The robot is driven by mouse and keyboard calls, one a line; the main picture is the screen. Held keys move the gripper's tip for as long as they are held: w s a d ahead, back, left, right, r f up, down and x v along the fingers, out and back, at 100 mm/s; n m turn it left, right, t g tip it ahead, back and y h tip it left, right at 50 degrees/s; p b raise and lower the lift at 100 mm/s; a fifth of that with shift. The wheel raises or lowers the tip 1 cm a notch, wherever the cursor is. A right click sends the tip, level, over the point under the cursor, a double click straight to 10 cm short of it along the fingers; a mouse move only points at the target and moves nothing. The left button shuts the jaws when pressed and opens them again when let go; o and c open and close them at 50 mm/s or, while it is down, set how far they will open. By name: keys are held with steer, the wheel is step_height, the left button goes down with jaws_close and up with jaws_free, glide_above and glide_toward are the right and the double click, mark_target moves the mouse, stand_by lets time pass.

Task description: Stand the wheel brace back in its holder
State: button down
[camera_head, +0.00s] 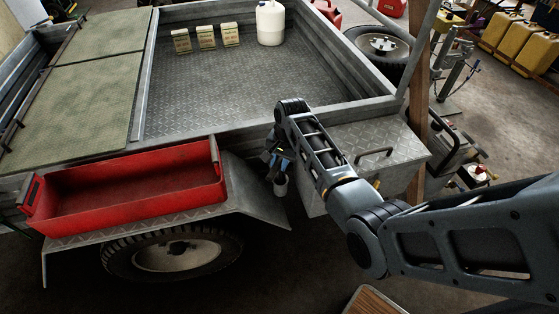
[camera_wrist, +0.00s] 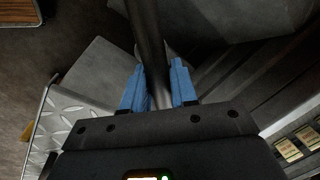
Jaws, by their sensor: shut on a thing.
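The wheel brace shows in the wrist view as a dark, straight metal bar (camera_wrist: 146,35). It runs from the top edge down between the blue fingers of my gripper (camera_wrist: 158,75), which are shut on it. In the head view my gripper (camera_head: 278,158) is beside the trailer, between the mudguard and the metal toolbox, pointing down. A small pale grey cup-like piece (camera_head: 280,187) shows just below it. It may be the holder, but I cannot tell for sure. The brace's ends are hidden, and I cannot tell whether it touches the holder.
An empty red tray (camera_head: 130,204) lies on the mudguard (camera_head: 245,185) above the wheel (camera_head: 175,255). A metal toolbox (camera_head: 375,145) with a handle stands close on the right. The trailer bed (camera_head: 240,85) holds small boxes (camera_head: 206,37) and a white container (camera_head: 270,22) at the back.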

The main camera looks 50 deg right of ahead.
steer(key=shift+f+b, duration=0.3)
steer(key=shift+f, duration=0.15)
steer(key=shift+c, duration=1.6)
jaws_free()
steer(key=shift+r+p, duration=4.05)
steer(key=shift+r, duration=0.45)
